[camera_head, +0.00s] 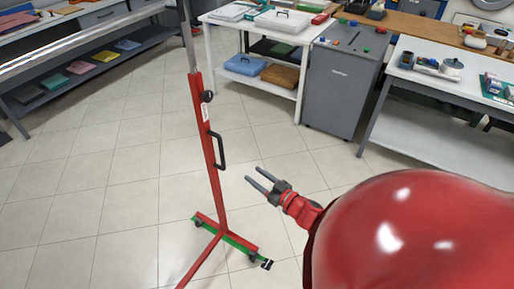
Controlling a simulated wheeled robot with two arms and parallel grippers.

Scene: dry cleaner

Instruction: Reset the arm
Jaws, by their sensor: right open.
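My right gripper (257,182) is in the head view, right of the middle, over the tiled floor. Its two dark fingers are apart and point up and left, with nothing between them. My large red arm fills the lower right corner and hides the floor behind it. My left gripper is not in the picture.
A red stand (206,150) with a black handle and wheeled base stands just left of my right gripper. A white table (255,90), a grey cabinet (340,85) and another white table (435,85) stand behind. Shelves (85,80) line the left. Floor between is clear.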

